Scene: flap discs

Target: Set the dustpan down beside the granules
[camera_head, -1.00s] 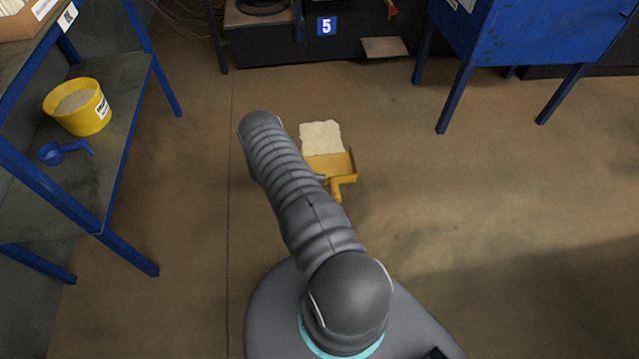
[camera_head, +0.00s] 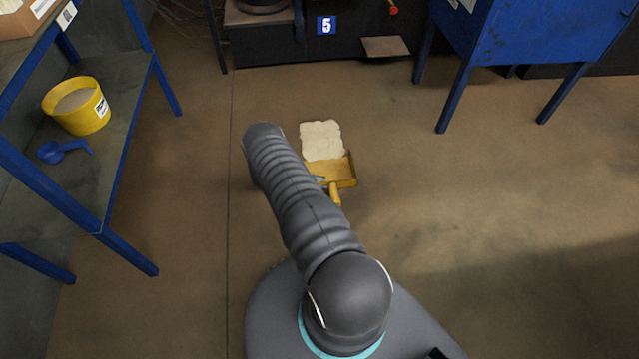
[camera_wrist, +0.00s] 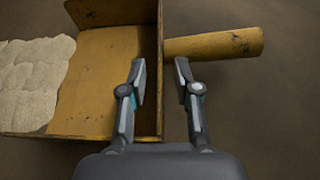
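The yellow dustpan (camera_head: 331,172) appears to rest on the floor, with its front edge against the pale granules (camera_head: 321,140). Its handle points toward my base in the head view. In the wrist view the dustpan (camera_wrist: 110,60) lies with its handle (camera_wrist: 215,45) to the right and the granules (camera_wrist: 32,85) at its left edge. My gripper (camera_wrist: 160,64) is open, one finger on each side of the pan's back wall, with gaps showing and the fingertips just short of the handle. My arm hides most of the gripper in the head view.
A blue-framed shelf (camera_head: 120,150) on the left holds a yellow bucket (camera_head: 84,118) and a blue scoop (camera_head: 62,151). A blue cabinet on legs (camera_head: 530,35) stands at the back right. The floor (camera_head: 480,200) right of the dustpan is clear.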

